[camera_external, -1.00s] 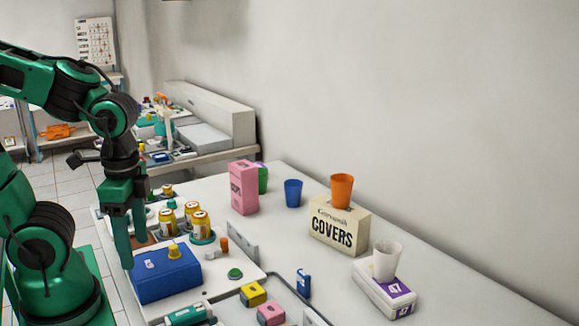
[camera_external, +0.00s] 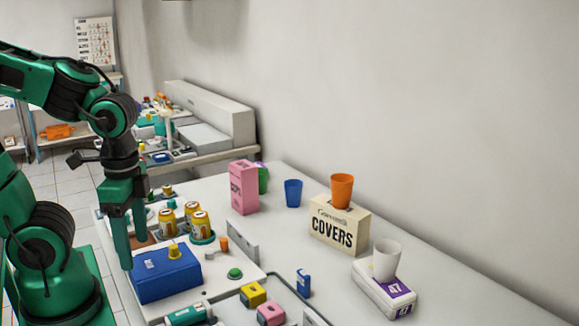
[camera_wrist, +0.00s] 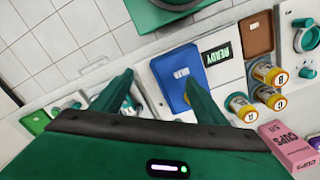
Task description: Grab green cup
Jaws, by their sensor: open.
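The green cup (camera_external: 263,178) stands on the table behind the pink box (camera_external: 243,187), which hides most of it in the external view. I do not see the green cup in the wrist view. My gripper (camera_external: 126,248) points down at the left, beside the blue box (camera_external: 167,273) and well away from the cup. In the wrist view my gripper (camera_wrist: 158,88) is open and empty, its two fingers spread above the table edge. The pink box shows at the lower right of the wrist view (camera_wrist: 290,147).
A blue cup (camera_external: 293,193) stands right of the pink box. An orange cup (camera_external: 341,190) sits on the covers box (camera_external: 338,226), and a white cup (camera_external: 386,260) on a white and purple box (camera_external: 398,295). Yellow jars (camera_external: 201,226) stand between my gripper and the pink box.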

